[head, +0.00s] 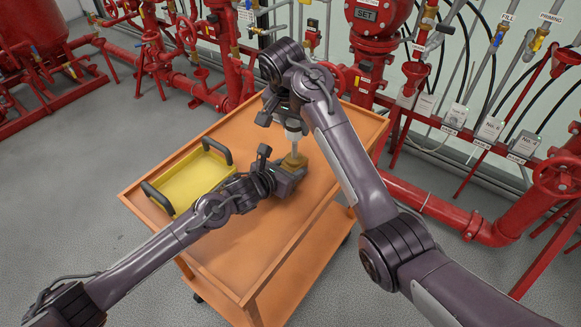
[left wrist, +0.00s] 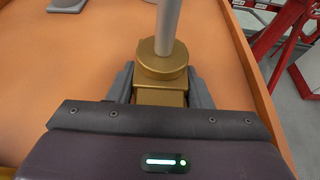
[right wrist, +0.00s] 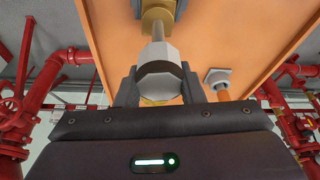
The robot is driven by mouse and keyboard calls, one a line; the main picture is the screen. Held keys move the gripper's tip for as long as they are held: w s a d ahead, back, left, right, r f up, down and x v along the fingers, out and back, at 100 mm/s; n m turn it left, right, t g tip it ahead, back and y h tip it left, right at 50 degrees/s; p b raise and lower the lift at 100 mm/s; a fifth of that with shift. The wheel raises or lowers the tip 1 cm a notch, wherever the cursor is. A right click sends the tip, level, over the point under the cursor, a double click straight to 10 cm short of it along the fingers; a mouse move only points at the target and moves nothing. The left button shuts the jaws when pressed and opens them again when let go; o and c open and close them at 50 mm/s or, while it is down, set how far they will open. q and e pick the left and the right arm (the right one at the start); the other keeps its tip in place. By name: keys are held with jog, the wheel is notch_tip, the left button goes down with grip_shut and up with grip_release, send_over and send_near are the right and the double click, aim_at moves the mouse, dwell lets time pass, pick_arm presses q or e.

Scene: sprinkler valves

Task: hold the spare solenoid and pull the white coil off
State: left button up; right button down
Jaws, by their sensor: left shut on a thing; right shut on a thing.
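The spare solenoid's brass body (head: 294,161) is upright above the orange cart top, with a pale metal stem (left wrist: 168,25) rising from it. My left gripper (head: 284,176) is shut on the lower brass part (left wrist: 160,97). The white coil (head: 295,131), with a dark band, is above the body. My right gripper (head: 283,112) is shut on the coil, which also shows in the right wrist view (right wrist: 158,56). A length of bare stem (right wrist: 157,31) shows between coil and brass. I cannot tell whether the stem's top is still inside the coil.
The orange cart top (head: 265,245) is mostly clear at the front. A yellow tray with dark handles (head: 190,182) stands at the left. A small grey-based part (right wrist: 217,76) sits on the cart. Red pipes and valves (head: 375,45) stand behind.

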jog(key=shift+r, duration=2)
pick_arm(q)
jog(key=o, duration=1.8)
jog(key=shift+s, duration=0.1)
jog(key=v, duration=1.2)
jog(key=shift+a+f, duration=0.1)
jog(key=shift+f, duration=0.05)
